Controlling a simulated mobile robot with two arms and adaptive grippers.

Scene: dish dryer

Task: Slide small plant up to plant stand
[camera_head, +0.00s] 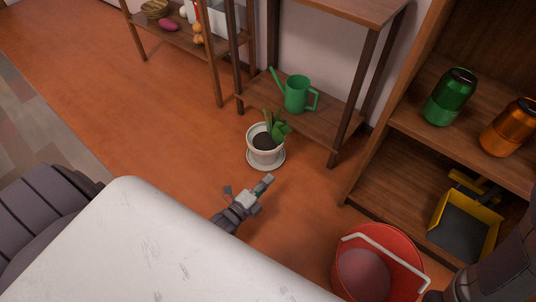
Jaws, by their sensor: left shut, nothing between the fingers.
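The small plant (265,144) has green leaves and sits in a white pot on a white saucer (263,166). It stands on the floor just in front of the wooden plant stand (315,128), whose low shelf holds a green watering can (297,93). My left gripper (266,183) is beyond the edge of my white body, just in front of the saucer. It looks shut and empty, and I cannot tell whether it touches the saucer. Part of my right arm shows at the lower right; its fingers are not clearly visible.
A red bucket (349,253) with a white handle stands at the lower right. A wooden shelf unit (358,186) on the right holds green and orange canisters and a yellow dustpan (490,222). Another rack (182,40) stands at the back. The floor left of the plant is clear.

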